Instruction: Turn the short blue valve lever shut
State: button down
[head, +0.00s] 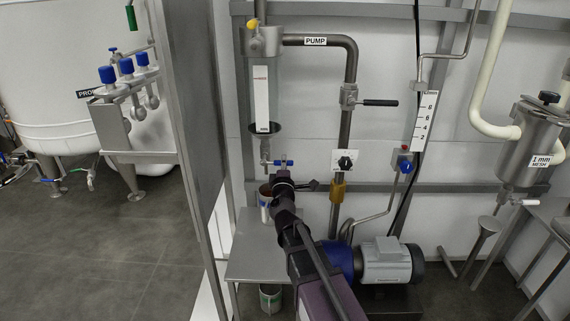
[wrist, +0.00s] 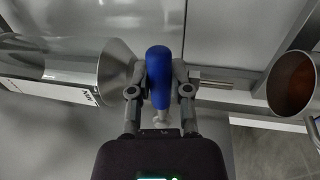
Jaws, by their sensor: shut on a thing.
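The short blue valve lever (head: 289,163) sits on the small valve below the clear sight cylinder (head: 264,95) in the head view. In the wrist view the blue lever (wrist: 158,75) lies between my two fingers, pointing up the picture. My gripper (wrist: 159,84) is shut on it, with one finger on each side. In the head view my gripper (head: 283,172) is at the valve and partly hides it. Most of the valve body is hidden behind my gripper.
A cup with a brown inside (wrist: 291,84) is at the right of the wrist view, below the valve. A metal cone (wrist: 118,68) is close to my left finger. A steel table (head: 250,262) stands below. A pump motor (head: 386,262) is right of my arm.

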jog(key=shift+w, duration=0.1)
jog(key=c, duration=0.5)
grip_release()
jog(key=shift+c, duration=0.2)
jog(key=shift+f+m, duration=0.1)
jog(key=shift+m, duration=0.2)
